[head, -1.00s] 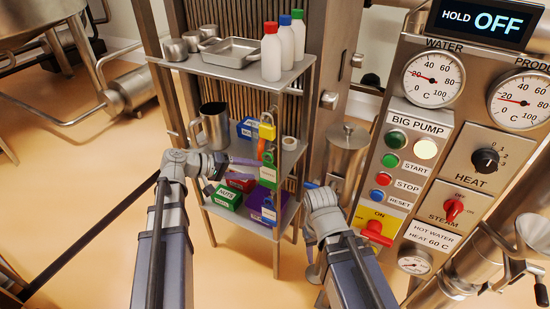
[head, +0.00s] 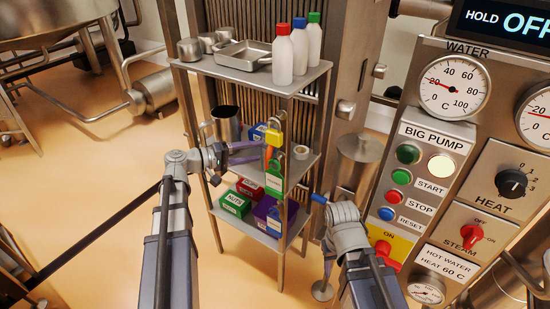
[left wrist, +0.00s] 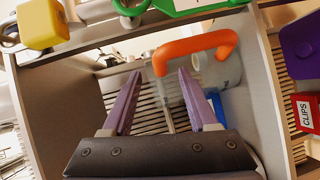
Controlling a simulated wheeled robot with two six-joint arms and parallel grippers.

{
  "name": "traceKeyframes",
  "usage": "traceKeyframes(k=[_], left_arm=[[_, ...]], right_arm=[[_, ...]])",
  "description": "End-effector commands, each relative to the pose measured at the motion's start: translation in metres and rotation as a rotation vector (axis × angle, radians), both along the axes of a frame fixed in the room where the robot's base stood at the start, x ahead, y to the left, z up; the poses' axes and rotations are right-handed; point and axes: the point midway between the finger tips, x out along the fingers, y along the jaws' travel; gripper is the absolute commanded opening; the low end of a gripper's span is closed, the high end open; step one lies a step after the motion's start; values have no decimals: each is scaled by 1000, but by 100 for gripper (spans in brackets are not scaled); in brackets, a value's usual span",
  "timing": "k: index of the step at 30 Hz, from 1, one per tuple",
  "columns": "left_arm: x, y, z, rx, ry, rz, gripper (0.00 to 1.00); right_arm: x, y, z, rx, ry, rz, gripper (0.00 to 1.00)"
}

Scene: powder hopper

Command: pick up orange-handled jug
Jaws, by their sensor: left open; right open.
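The orange-handled jug (left wrist: 222,70) shows in the left wrist view as a translucent body with a thick orange handle (left wrist: 190,48). It is inside the shelf unit, just beyond my fingertips. In the head view I cannot make it out clearly behind the hanging tags and padlocks. My left gripper (left wrist: 159,74) is open and empty, its purple fingers spread below the handle in the picture.
A yellow padlock (head: 273,138) and a green tag (head: 274,184) hang at the shelf's front post. Boxes, including a green one (head: 235,204), sit on the lower shelf. Bottles (head: 283,55) and a steel tray (head: 245,55) stand on top. A control panel (head: 440,160) is at the right.

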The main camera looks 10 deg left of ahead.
Motion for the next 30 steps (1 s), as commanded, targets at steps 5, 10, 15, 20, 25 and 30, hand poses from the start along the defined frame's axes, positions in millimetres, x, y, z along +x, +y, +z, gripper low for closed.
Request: traceKeyframes(k=[5, 10, 15, 20, 25, 30], left_arm=[[4, -6, -1, 0, 0, -1, 60], [12, -14, -4, 0, 0, -2, 60], [27, -34, -8, 1, 0, -4, 60], [36, -46, -10, 1, -1, -1, 60], [36, -45, -9, 1, -1, 0, 60], [36, -45, -9, 1, -1, 0, 43]], right_arm=[[0, 0, -1, 0, 0, 0, 50], [0, 0, -4, 0, 0, 0, 50], [0, 0, -8, 0, 0, 0, 50], [0, 0, -10, 0, 0, 0, 50], [0, 0, -9, 0, 0, 0, 50], [0, 0, -9, 0, 0, 0, 50]])
